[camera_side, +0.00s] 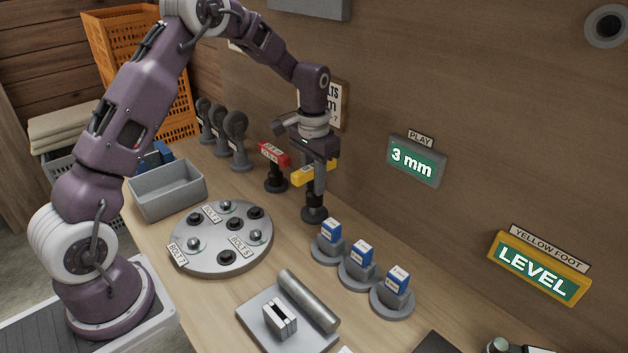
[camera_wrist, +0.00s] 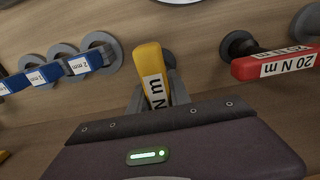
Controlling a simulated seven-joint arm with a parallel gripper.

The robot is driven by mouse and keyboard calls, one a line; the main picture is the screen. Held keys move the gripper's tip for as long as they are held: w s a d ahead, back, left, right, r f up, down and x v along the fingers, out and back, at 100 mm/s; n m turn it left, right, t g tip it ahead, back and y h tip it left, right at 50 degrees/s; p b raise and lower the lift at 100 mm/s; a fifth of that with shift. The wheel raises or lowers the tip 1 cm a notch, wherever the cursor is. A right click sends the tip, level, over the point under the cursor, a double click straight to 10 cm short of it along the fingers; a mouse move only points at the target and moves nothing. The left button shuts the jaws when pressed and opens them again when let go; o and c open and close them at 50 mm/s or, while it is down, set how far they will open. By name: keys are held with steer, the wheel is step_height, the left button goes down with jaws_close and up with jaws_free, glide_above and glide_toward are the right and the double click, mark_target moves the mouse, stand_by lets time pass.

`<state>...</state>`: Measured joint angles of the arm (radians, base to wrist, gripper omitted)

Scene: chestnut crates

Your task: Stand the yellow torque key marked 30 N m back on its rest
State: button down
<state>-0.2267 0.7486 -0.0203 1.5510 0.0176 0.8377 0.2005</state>
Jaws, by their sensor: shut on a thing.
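The yellow torque key (camera_side: 305,177) is a short yellow bar with a white label. In the wrist view the yellow key (camera_wrist: 149,70) shows its label ending in "N m"; the number is hidden. My gripper (camera_side: 320,180) is shut on it, one finger on each side in the wrist view (camera_wrist: 157,95). A black round rest (camera_side: 313,214) stands directly below the key and fingers in the side view. The finger covers the join, so I cannot tell whether the key touches the rest.
The red 20 N m key (camera_side: 273,153) sits on its own black rest (camera_side: 276,185) to the left. Blue blocks (camera_side: 362,251) on grey discs stand to the right. A round bolt plate (camera_side: 215,262) and a grey tray (camera_side: 167,203) lie at left. The wall is close behind.

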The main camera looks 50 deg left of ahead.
steer(key=shift+f, duration=0.1)
steer(key=shift+f, duration=1.25)
steer(key=c, duration=1.1)
jaws_free()
steer(key=shift+f, duration=0.1)
step_height(320, 180, up, 7)
steer(key=s+d+r+t, duration=0.2)
steer(key=s+d+r, duration=0.2)
steer(key=s+r, duration=0.45)
steer(key=s+d+r+t, duration=0.2)
steer(key=s+d+r, duration=0.1)
steer(key=s+r, duration=0.55)
steer(key=shift+t, duration=0.8)
steer(key=s+d, duration=0.1)
steer(key=s, duration=0.3)
steer(key=s+f, duration=0.1)
steer(key=s, duration=0.3)
steer(key=s+d+f, duration=0.1)
steer(key=s, duration=0.4)
steer(key=shift+s+d+f, duration=0.1)
steer(key=shift+d, duration=0.25)
